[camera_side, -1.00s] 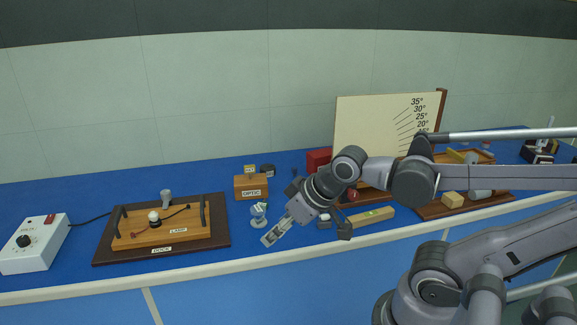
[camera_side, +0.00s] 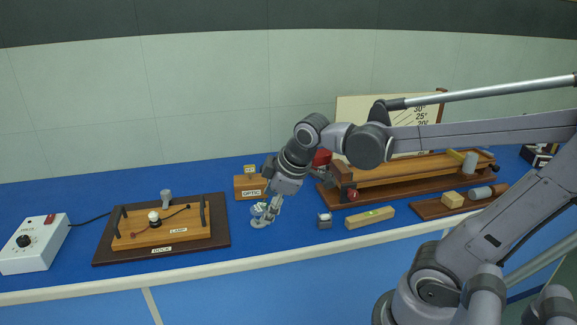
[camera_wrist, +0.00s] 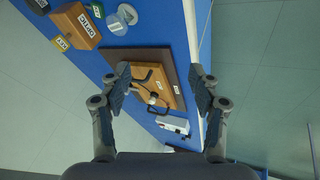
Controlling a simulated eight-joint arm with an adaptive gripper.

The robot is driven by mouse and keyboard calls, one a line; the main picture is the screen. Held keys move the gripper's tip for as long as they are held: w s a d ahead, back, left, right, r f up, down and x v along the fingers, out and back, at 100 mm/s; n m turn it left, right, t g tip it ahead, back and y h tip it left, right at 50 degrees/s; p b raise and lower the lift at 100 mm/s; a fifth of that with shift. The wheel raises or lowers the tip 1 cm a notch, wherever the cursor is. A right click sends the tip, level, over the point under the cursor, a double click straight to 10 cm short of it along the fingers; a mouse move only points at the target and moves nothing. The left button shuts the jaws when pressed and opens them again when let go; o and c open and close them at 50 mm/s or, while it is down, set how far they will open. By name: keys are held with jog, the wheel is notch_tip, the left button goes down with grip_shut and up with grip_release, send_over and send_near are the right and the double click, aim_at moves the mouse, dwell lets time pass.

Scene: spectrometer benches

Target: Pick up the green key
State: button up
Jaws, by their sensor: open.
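My gripper (camera_wrist: 160,78) is open and empty in the wrist view, with the lamp board seen beyond its fingers. I cannot make out a green key for certain. A small dark piece with a green label (camera_wrist: 97,11) shows at the top of the wrist view, beside the wooden OPTIC box (camera_wrist: 77,25). It is apart from my fingers and too small to identify. In the side view my arm hides the area right of the OPTIC box (camera_side: 248,187).
The LAMP board (camera_side: 160,234) sits on a dark dock left of my gripper, with a white control box (camera_side: 34,245) farther left.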

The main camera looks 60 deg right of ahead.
jog(key=w+d+n+g+h, duration=0.1)
jog(key=w+d+n+g, duration=0.1)
jog(key=w+d+n, duration=0.45)
jog(key=n+g+h, duration=0.2)
jog(key=n, duration=0.7)
send_near(263, 201)
jog(key=shift+s+d+f, duration=0.1)
jog(key=shift+d+f, duration=0.55)
jog(key=shift+f, duration=0.3)
jog(key=x, duration=0.3)
jog(key=shift+w+a+f, duration=0.25)
jog(key=shift+f, duration=0.25)
jog(key=shift+d+f, duration=0.25)
jog(key=shift+f, duration=0.35)
jog(key=c, duration=1.2)
jog(key=shift+r, duration=0.1)
jog(key=shift+c, duration=0.2)
